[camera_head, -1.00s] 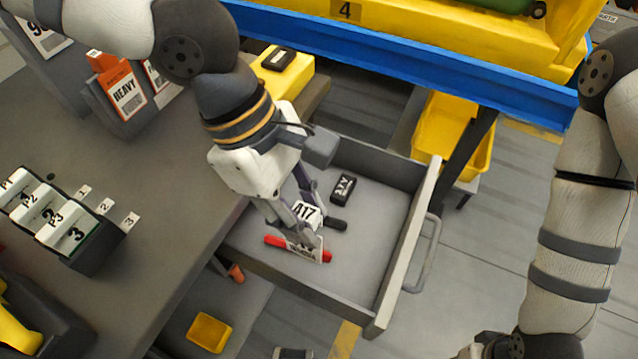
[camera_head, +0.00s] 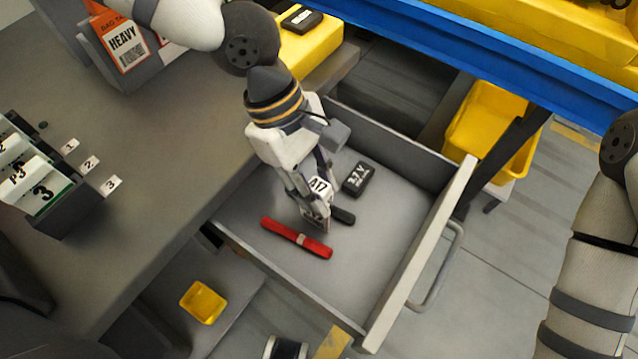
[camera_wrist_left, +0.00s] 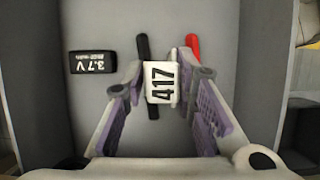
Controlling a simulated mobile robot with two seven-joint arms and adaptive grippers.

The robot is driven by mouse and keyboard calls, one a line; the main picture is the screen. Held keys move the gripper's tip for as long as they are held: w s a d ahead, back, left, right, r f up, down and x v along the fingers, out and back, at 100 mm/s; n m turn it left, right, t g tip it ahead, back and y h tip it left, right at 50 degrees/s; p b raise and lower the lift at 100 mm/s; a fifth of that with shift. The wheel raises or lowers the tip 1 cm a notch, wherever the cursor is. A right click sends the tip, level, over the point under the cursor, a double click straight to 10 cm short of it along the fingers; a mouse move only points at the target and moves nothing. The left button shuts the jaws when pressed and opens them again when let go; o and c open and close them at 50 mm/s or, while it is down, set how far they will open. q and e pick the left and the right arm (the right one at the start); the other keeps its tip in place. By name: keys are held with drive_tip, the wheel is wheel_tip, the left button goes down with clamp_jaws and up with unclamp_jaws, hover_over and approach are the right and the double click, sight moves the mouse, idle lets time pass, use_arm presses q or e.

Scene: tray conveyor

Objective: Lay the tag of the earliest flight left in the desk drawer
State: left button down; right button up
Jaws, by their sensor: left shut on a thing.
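The white tag marked 417 (camera_wrist_left: 160,84) is held between the fingers of my left gripper (camera_wrist_left: 165,74) in the left wrist view. In the head view my left gripper (camera_head: 318,212) reaches down into the open desk drawer (camera_head: 404,262), with the tag (camera_head: 319,186) at its fingers. The gripper is shut on the tag. The tag is low over the drawer floor; I cannot tell whether it touches it. My right gripper is out of view; only part of that arm shows.
In the drawer lie a red bar-like item (camera_head: 296,239), a black rod (camera_head: 343,216) and a black 3.7 V battery (camera_head: 358,179). The drawer's right part is clear. The desk (camera_head: 150,190) holds a tag rack (camera_head: 50,205). A blue beam (camera_head: 470,55) crosses above.

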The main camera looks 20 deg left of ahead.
use_arm(q)
drive_tip(key=c, duration=1.3)
unclamp_jaws()
drive_tip(key=shift+s, duration=0.1)
drive_tip(key=shift+r, duration=0.1)
drive_tip(key=p+v, duration=0.1)
drive_tip(key=v, duration=1.1)
drive_tip(key=shift+d+r, duration=0.1)
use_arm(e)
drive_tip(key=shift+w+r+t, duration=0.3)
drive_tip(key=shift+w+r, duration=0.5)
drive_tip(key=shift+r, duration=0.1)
